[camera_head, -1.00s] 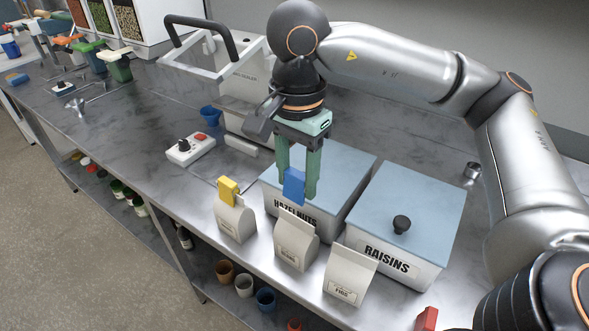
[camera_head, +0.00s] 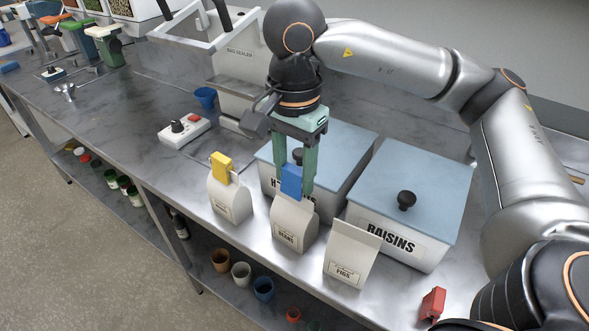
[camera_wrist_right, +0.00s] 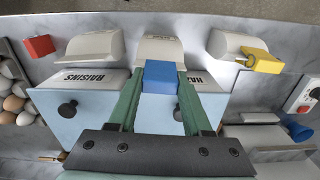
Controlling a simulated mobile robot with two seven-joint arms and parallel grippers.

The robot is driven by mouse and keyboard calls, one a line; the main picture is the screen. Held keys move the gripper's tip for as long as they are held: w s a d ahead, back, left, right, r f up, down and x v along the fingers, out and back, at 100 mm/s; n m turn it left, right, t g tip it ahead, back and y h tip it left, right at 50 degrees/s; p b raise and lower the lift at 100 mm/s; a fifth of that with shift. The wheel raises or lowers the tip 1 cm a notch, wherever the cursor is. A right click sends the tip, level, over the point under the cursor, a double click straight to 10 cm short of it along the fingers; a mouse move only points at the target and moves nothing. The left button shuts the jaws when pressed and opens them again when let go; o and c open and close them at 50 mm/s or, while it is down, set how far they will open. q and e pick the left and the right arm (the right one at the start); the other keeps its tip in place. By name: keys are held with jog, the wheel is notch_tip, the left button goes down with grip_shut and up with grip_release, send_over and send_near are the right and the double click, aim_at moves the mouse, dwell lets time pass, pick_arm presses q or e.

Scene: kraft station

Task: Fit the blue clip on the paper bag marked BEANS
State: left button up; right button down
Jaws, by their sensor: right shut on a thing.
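The blue clip (camera_head: 291,181) is held between the green fingers of my right gripper (camera_head: 296,184); it also shows in the right wrist view (camera_wrist_right: 160,77). The paper bag marked BEANS (camera_head: 293,226) stands upright on the steel counter, in the middle of three bags. The clip is at the top edge of this bag and overlaps it in the head view. Whether the clip grips the paper cannot be told. In the right wrist view the bag (camera_wrist_right: 160,48) is right beyond the clip. My left gripper is not in view.
A bag with a yellow clip (camera_head: 229,199) stands left, a bag marked FIGS (camera_head: 349,255) right. The HAZELNUTS bin (camera_head: 340,160) and RAISINS bin (camera_head: 420,190) stand close behind. A red clip (camera_head: 432,303) lies near the front edge. A switch box (camera_head: 184,131) is further left.

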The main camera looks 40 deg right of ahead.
dwell(0.4)
jog(key=shift+f+b, duration=0.2)
jog(key=shift+b, duration=0.15)
jog(key=shift+f+b, duration=0.6)
dwell(0.3)
grip_release()
dwell(0.5)
jog(key=shift+f, duration=0.1)
dwell(0.3)
jog(key=shift+r+p, duration=0.9)
jog(key=shift+r, duration=0.65)
